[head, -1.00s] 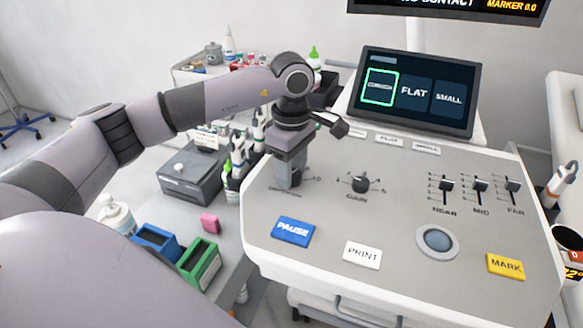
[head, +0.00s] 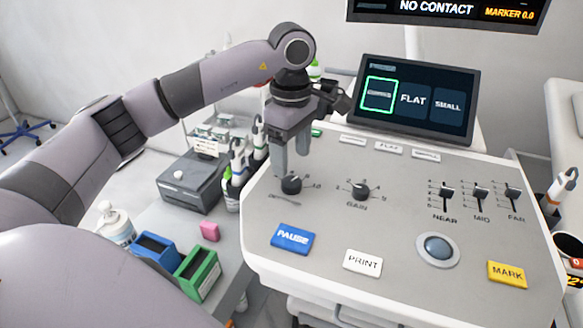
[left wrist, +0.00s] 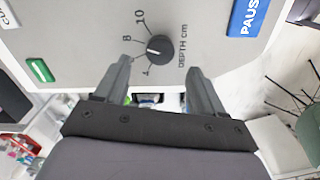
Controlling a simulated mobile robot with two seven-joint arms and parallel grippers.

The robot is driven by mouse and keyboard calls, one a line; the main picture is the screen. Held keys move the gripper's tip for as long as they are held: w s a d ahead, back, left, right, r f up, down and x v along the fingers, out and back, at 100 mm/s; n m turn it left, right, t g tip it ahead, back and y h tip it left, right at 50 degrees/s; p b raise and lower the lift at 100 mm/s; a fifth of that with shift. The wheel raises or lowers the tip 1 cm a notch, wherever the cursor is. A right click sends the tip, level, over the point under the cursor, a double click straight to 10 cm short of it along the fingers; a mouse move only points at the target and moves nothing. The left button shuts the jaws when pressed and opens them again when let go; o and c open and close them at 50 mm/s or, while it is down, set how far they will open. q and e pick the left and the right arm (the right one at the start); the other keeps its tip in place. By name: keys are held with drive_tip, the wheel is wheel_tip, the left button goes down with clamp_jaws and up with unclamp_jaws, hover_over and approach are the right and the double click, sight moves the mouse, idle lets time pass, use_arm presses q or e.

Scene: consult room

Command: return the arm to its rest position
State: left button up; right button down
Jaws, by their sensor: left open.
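My left arm comes in from the left in the head view, and its gripper (head: 291,158) hangs above the left part of the console panel (head: 330,225). The fingers point down just behind the depth knob (head: 291,184), apart from it. In the left wrist view the two fingers (left wrist: 163,88) are spread with nothing between them, and the depth knob (left wrist: 160,48) stands beyond their tips. The knob's pointer is toward the low end of its scale. My right gripper is not in view.
The panel also carries a gain knob (head: 359,190), sliders (head: 447,197), a trackball (head: 437,249) and a blue pause key (head: 293,239). A touch screen (head: 415,97) stands behind. Bottles and a grey printer (head: 190,184) are left of the console. Green and blue boxes (head: 197,273) sit nearer.

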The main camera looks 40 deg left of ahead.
use_arm(q)
drive_tip(key=shift+r, duration=0.8)
